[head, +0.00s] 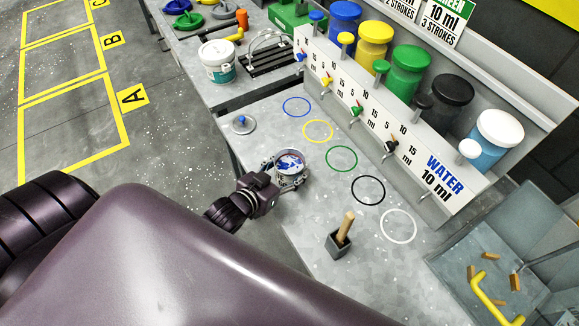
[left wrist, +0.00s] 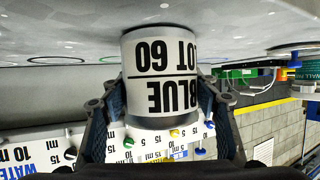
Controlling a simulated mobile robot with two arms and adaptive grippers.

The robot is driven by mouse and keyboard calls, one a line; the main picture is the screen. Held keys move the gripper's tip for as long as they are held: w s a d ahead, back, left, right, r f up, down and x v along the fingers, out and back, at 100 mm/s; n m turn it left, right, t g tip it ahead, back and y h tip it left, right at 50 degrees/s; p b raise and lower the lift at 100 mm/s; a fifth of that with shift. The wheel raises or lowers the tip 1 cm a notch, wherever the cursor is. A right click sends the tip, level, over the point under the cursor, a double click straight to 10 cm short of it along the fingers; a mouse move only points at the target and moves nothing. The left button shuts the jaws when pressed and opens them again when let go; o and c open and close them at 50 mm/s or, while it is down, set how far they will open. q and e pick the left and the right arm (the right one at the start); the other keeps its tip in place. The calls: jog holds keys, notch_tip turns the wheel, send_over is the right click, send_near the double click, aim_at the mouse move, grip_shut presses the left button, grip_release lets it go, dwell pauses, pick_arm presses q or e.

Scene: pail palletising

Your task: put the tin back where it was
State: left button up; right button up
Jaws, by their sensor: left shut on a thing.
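An open white tin (head: 291,162) with blue and white paint inside is in the head view, near the bench's left edge and left of the green ring (head: 341,158). In the left wrist view the tin (left wrist: 163,62) shows upside down, labelled BLUE LOT 60. My left gripper (head: 289,177) is shut on it, with one finger on each side of its wall. I cannot tell whether its base touches the bench. Blue (head: 297,107), yellow (head: 318,131), black (head: 368,190) and white (head: 398,225) rings are bare. My right gripper is not in view.
A dispenser rack (head: 375,118) with several coloured tanks and taps lines the bench's back. A blue-knobbed lid (head: 243,124) lies near the left edge. A wooden handle (head: 346,225) stands in a small grey block. A white pail (head: 216,66) stands farther back; a grey bin (head: 450,260) is at right.

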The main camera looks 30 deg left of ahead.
pick_arm(q)
jog(key=o, duration=1.1)
jog(key=shift+f, duration=0.15)
jog(key=o, duration=0.5)
